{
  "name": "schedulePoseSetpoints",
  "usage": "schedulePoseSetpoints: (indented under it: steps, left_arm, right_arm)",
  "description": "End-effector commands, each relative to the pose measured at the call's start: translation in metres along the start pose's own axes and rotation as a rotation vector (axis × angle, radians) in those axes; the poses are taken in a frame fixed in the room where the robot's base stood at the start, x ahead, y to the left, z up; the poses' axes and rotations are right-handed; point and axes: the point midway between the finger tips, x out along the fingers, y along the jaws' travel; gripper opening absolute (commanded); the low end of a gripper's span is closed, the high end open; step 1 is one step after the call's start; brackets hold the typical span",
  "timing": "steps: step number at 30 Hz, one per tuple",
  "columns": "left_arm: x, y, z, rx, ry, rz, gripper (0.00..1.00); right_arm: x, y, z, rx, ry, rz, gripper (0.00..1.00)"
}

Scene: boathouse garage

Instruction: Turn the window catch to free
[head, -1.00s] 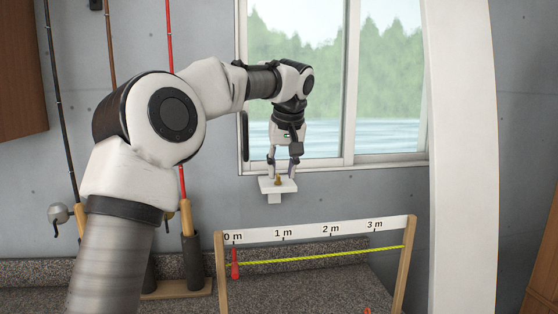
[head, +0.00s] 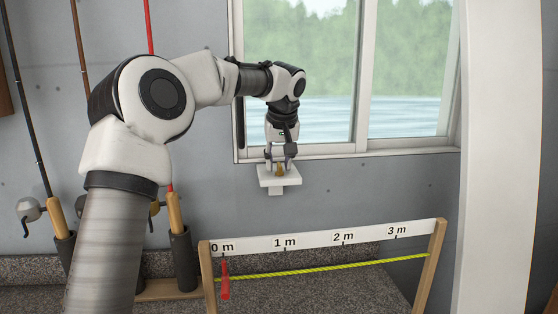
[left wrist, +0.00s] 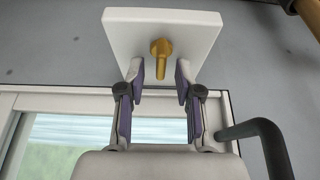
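The window catch is a small brass-coloured lever (left wrist: 160,58) on a white square plate (left wrist: 188,24) below the window. In the head view the brass lever (head: 281,171) shows small above its white plate (head: 280,185). My left gripper (head: 280,161) points down at it from above. In the left wrist view my left gripper (left wrist: 160,72) is open, with one finger on each side of the lever's handle. Gaps show between the handle and both fingers, so it holds nothing. The handle points toward the gripper's palm. My right gripper is out of view.
The window frame (head: 366,153) is just behind the left gripper. Below right stands a wooden-post frame with a metre scale (head: 320,239), a yellow line and a red marker (head: 225,280). Fishing rods (head: 174,214) stand at left. A dark bar (left wrist: 268,140) lies beside the gripper.

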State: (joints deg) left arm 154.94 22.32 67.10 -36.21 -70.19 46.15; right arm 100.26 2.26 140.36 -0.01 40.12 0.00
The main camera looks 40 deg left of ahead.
Motion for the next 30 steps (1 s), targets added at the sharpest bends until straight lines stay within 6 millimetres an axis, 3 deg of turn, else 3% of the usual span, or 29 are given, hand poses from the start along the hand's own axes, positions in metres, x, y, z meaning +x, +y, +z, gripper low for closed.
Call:
schedulePoseSetpoints:
  steps: [2,6,20,30]
  left_arm:
    - [-0.001,0.0,0.0,0.0,0.001,0.0,0.34]
    - [-0.001,0.0,0.0,0.0,0.001,0.0,0.0]
    - [0.0,0.0,0.0,-0.029,0.0,-0.013,0.0]
    - [0.0,-0.001,-0.001,-0.204,0.0,-0.089,0.0]
  right_arm:
    - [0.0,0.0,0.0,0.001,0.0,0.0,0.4]
    - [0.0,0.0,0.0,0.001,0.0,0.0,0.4]
    - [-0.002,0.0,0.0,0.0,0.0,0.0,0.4]
    - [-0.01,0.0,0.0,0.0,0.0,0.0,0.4]
